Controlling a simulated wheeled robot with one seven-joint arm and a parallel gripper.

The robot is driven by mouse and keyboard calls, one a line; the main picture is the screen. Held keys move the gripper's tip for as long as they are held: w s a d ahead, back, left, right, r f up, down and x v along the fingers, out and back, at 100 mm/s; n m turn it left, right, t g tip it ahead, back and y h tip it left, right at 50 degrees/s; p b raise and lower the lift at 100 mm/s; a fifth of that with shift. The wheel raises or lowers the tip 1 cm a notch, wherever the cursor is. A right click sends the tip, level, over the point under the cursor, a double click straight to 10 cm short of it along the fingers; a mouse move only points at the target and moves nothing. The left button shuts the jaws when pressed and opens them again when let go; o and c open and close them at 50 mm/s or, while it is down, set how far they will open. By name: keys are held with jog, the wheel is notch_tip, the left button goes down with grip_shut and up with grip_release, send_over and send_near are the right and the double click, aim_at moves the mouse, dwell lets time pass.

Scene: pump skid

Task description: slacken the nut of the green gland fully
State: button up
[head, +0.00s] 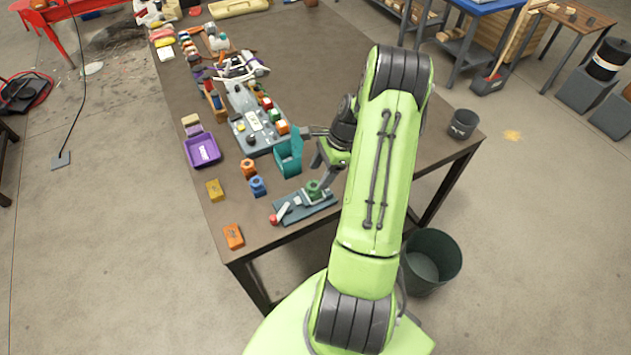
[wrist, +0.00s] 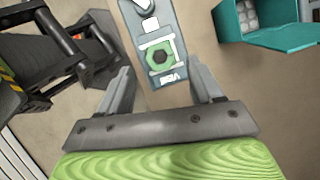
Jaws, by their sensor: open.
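The green gland (head: 315,189) stands on a blue-grey base plate (head: 290,214) near the table's front edge. In the wrist view its green hexagonal nut (wrist: 159,58) shows from above, inside a pale bracket on the plate (wrist: 138,28). My gripper (wrist: 160,88) is open, its two fingers spread wide. The nut lies ahead of the fingertips, roughly between their lines, and the fingers appear clear of it. In the head view my gripper (head: 325,165) is just above and beside the gland, partly hidden by my arm.
A teal open box (head: 289,158) stands close behind the plate; it also shows in the wrist view (wrist: 240,22). Orange (head: 248,168) and blue (head: 257,186) fittings stand to the left. A red knob (head: 273,219) is at the plate's left end. The table's right side is mostly clear.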

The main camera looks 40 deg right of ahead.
aim_at(314, 183)
jog(key=x, duration=0.4)
jog(key=shift+f, duration=0.1)
jog(key=c, duration=1.1)
jog(key=shift+o, duration=0.2)
